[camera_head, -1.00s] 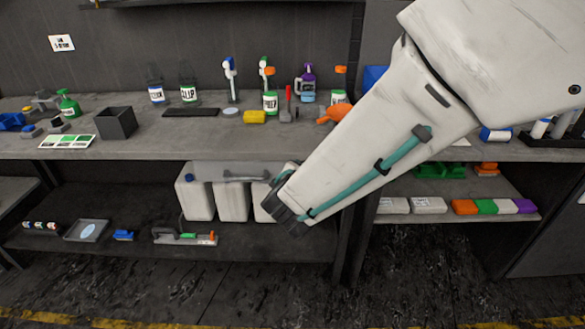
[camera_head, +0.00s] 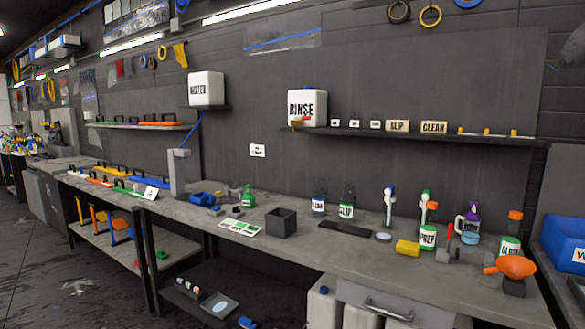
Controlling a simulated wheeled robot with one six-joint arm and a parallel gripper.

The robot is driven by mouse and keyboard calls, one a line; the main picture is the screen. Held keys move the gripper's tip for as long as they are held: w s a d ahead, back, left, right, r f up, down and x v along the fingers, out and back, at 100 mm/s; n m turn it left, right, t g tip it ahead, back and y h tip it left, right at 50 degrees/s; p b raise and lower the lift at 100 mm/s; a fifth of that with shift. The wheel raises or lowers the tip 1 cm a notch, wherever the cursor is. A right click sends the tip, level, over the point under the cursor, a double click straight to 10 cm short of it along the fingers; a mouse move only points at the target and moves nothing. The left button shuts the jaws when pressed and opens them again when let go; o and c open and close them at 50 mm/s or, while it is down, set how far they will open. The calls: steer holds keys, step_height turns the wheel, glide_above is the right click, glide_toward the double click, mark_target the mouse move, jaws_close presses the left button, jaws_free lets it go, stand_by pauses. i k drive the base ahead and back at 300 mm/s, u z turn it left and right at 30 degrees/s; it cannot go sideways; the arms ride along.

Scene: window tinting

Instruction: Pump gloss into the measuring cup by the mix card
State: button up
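A bottle with an orange top (camera_head: 511,243) stands at the right end of the bench. Its green-and-white label seems to read GLOSS, but an orange funnel (camera_head: 512,266) partly covers it. A flat card with green and white bands (camera_head: 240,227) lies near the front edge at mid-bench and looks like the mix card. A dark grey open square container (camera_head: 281,222) stands just right of the card. I cannot make out a clear measuring cup there. My gripper is not in view.
A PREP bottle (camera_head: 428,237), a yellow sponge (camera_head: 407,248), a dark flat mat (camera_head: 345,229) and a SLIP bottle (camera_head: 346,206) stand or lie between card and funnel. A green spray bottle (camera_head: 248,197) is behind the card. A RINSE tank (camera_head: 307,106) sits on the shelf above.

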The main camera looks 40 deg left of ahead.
mark_target(474, 205)
steer(key=u, duration=0.45)
steer(key=k, duration=0.55)
steer(key=u, duration=1.25)
steer(key=i, duration=1.05)
steer(key=u, duration=0.65)
steer(key=i, duration=1.2)
steer(key=z, duration=0.5)
steer(key=i, duration=1.05)
steer(key=z, duration=2.45)
